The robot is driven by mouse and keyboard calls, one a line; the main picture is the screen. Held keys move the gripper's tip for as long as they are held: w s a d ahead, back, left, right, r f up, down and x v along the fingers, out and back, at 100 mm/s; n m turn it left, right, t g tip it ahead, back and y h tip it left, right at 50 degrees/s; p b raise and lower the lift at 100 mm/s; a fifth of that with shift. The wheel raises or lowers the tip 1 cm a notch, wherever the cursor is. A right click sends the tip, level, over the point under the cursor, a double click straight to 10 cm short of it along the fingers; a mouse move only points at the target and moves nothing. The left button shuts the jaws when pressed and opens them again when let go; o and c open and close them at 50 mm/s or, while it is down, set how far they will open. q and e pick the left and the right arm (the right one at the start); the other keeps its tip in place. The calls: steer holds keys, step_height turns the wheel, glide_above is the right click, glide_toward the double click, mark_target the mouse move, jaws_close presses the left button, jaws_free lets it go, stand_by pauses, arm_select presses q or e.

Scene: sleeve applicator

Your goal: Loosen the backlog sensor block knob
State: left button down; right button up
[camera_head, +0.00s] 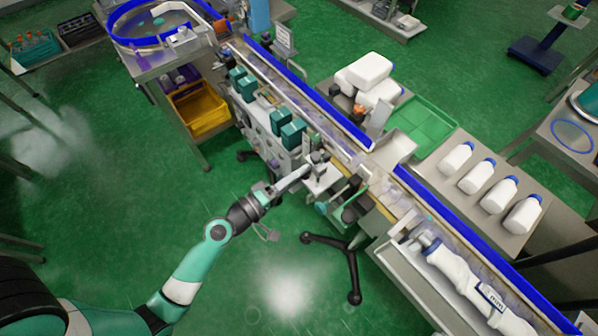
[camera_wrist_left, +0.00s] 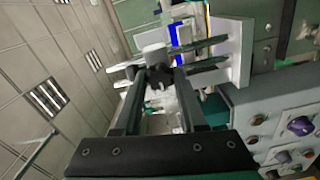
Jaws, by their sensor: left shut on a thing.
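My left gripper (camera_head: 310,170) reaches the near side of the conveyor, at the small sensor bracket. In the left wrist view the fingers of my left gripper (camera_wrist_left: 162,80) are closed around a small dark knob (camera_wrist_left: 160,75) below a grey block (camera_wrist_left: 153,55). Metal rods (camera_wrist_left: 206,64) run from the block area to a white plate (camera_wrist_left: 232,50). In the head view the fingertips and knob are too small to tell apart. The knob's turn angle cannot be told. My right gripper is not clearly in view.
The conveyor with blue rails (camera_head: 320,100) runs diagonally beside the gripper. A control panel with a purple knob (camera_wrist_left: 300,126) lies close by on the right in the wrist view. A black stand foot (camera_head: 350,265) is on the green floor.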

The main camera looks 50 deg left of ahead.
arm_select(q)
steer(key=n+p, duration=0.2)
steer(key=n, duration=0.7)
stand_by(0.5)
steer(key=shift+c, duration=2.3)
jaws_free()
steer(key=shift+f, duration=0.1)
steer(key=s+b, duration=0.1)
steer(key=s, duration=1)
steer(key=shift+s, duration=0.35)
